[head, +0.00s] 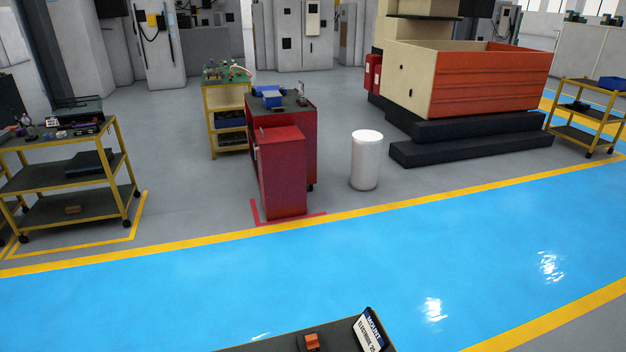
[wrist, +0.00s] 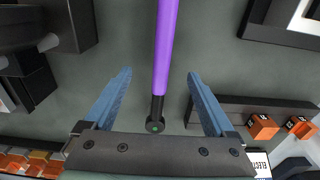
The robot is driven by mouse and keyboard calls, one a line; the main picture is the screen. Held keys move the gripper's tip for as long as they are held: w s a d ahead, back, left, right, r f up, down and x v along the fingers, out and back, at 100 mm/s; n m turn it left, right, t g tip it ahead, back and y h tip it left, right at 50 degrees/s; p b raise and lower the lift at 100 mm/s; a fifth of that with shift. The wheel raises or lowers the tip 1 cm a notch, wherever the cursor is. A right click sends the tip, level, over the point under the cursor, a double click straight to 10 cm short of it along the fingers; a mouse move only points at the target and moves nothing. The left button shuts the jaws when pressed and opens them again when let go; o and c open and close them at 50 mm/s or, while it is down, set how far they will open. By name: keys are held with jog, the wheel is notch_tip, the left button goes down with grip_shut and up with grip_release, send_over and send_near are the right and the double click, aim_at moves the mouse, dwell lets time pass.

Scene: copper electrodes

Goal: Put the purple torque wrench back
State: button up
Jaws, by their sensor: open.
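The purple torque wrench (wrist: 165,50) shows in the wrist view, running from the top edge down to a black end with a small green dot. It lies over a grey-green surface (wrist: 215,75). My gripper (wrist: 155,80) is open, with one blue finger on each side of the wrench and a clear gap to both. The wrench's upper end is out of view. I cannot tell how high the fingers are above the surface. I cannot make out the wrench or my gripper in the head view.
In the wrist view, orange blocks (wrist: 262,126) sit by a dark rack at right, and dark boxes (wrist: 45,35) stand at left. The head view shows a table corner (head: 280,345) with a sign, a blue floor lane (head: 250,270), a red cabinet (head: 283,175) and a yellow cart (head: 70,165).

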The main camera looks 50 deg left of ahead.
jog(key=shift+r+p, duration=2.35)
jog(key=shift+r, duration=0.1)
notch_tip(320, 180, up, 13)
jog(key=b, duration=0.2)
jog(key=shift+s, duration=0.1)
